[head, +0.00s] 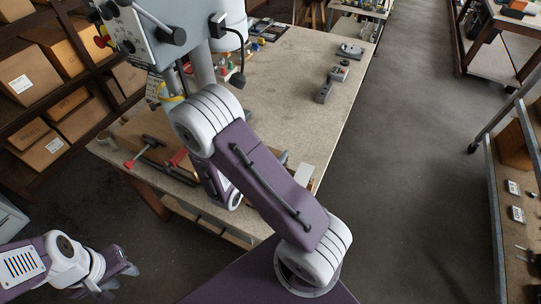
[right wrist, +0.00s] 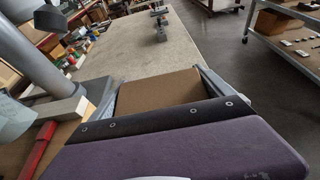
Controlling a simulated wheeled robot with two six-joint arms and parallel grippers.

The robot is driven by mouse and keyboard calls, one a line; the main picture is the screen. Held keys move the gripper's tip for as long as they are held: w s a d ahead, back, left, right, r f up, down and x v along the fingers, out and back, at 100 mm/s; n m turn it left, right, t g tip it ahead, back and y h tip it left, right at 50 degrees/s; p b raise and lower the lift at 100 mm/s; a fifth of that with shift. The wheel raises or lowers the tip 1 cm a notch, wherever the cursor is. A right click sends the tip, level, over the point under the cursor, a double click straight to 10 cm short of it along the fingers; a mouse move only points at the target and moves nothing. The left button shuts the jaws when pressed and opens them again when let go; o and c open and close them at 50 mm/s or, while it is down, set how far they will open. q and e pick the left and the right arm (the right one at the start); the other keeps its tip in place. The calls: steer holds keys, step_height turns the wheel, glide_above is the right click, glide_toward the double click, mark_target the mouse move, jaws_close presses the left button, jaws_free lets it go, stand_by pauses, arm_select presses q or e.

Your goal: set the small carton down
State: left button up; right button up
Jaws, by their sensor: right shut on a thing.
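The small carton (right wrist: 160,91) is a plain brown box in the right wrist view. It sits between the two fingers of my right gripper (right wrist: 158,88), which is shut on it. The worktable (right wrist: 130,50) stretches out beyond the carton; I cannot tell whether the carton touches it. In the head view my right arm covers the carton and most of the right gripper. My left gripper (head: 117,276) is low at the left in the head view, off the table and over the floor, with nothing visible in it. Its finger opening is unclear.
A grey drill-press-like machine (head: 150,35) stands on the worktable (head: 290,75), with a red-handled clamp (head: 135,160) at the near left. Small metal parts (head: 325,90) lie toward the right edge. Shelves with cartons (head: 27,78) stand left. The table middle is mostly clear.

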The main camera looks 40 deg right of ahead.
steer(key=x, duration=0.4)
steer(key=w+f+x, duration=0.1)
steer(key=x, duration=0.1)
steer(key=shift+s+a+r+p, duration=0.1)
steer(key=shift+a+p, duration=0.25)
steer(key=shift+a, duration=0.2)
step_height(320, 180, down, 4)
steer(key=shift+r+p, duration=0.2)
steer(key=shift+p, duration=0.2)
steer(key=shift+f, duration=0.35)
steer(key=shift+f, duration=0.15)
steer(key=o, duration=1.4)
steer(key=shift+c, duration=0.2)
